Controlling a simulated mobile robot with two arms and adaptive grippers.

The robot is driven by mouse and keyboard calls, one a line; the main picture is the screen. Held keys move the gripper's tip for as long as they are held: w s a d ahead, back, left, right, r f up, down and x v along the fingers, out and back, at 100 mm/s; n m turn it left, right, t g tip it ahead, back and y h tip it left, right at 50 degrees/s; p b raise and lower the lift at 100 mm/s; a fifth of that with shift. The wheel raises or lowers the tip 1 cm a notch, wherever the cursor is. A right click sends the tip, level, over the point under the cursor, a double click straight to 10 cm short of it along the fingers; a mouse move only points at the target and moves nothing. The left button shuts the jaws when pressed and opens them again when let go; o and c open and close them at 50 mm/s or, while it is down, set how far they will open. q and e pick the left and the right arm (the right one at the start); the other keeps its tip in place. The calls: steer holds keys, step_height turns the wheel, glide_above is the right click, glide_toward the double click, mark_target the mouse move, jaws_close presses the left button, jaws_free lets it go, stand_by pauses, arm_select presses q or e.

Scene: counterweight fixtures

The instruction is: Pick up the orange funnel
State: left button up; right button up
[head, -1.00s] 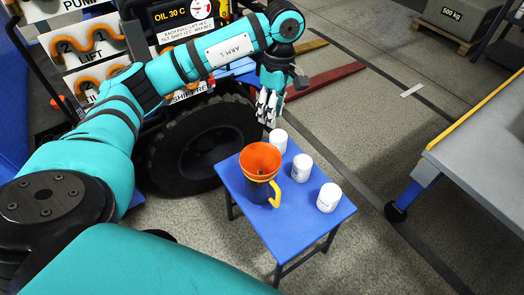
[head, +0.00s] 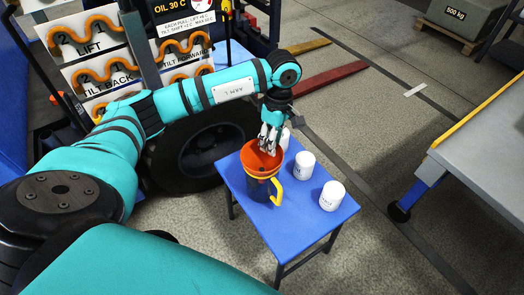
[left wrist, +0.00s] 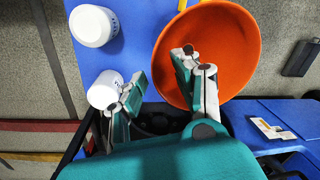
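The orange funnel (head: 251,158) sits upright in the mouth of a dark blue jug (head: 258,189) with a yellow handle, on a small blue table (head: 294,229). My left gripper (head: 268,149) is at the funnel's far rim, fingers pointing down. In the left wrist view the gripper (left wrist: 159,69) is open. One finger is over the inside of the funnel's bowl (left wrist: 235,45) and the other is outside it, with the rim between them. Contact with the rim cannot be told. My right gripper is not in view.
A large black wheel (head: 190,150) stands behind the table. A grey bench (head: 485,160) is at the right.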

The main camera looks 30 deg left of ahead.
arm_select(q)
steer(key=shift+r, duration=0.1)
jaws_close()
stand_by(0.3)
